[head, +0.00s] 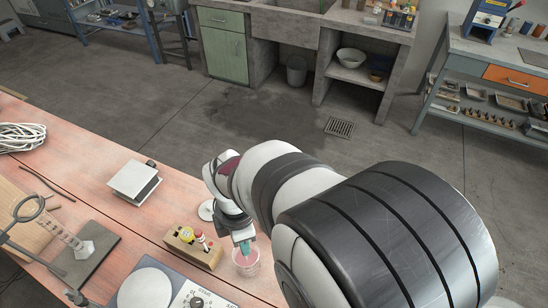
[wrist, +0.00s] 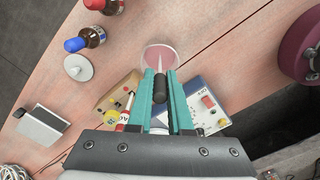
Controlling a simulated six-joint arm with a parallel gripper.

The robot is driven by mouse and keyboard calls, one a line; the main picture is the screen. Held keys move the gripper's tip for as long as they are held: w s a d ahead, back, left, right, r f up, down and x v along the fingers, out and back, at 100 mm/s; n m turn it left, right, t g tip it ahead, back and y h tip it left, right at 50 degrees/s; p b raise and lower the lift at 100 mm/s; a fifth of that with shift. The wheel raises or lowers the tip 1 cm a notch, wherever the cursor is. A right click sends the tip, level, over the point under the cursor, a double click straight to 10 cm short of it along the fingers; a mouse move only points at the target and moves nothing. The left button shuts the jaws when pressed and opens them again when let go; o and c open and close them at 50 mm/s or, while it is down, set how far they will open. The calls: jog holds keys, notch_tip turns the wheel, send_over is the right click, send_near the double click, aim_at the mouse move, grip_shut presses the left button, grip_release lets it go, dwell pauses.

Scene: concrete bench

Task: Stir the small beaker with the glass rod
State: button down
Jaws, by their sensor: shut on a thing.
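The small beaker (head: 252,270) stands on the bench in the head view, clear-walled with pink liquid in it. It also shows beyond my fingertips in the wrist view (wrist: 148,55). My gripper (head: 243,246) is right above the beaker, and its teal fingers (wrist: 160,76) are shut on the glass rod. The rod's black grip (wrist: 160,90) shows between the fingers. Its thin lower part (wrist: 158,58) shows against the beaker's mouth, pointing down into it. Whether the rod touches the beaker's wall or bottom cannot be told.
A wooden block (head: 203,254) with yellow and red-topped items stands close left of the beaker. A device with a white round plate (head: 146,290) is in front. Bottles with blue (wrist: 76,45) and red caps and a pale disc (wrist: 78,67) stand nearby.

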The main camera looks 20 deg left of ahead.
jog(key=shift+r, duration=4.6)
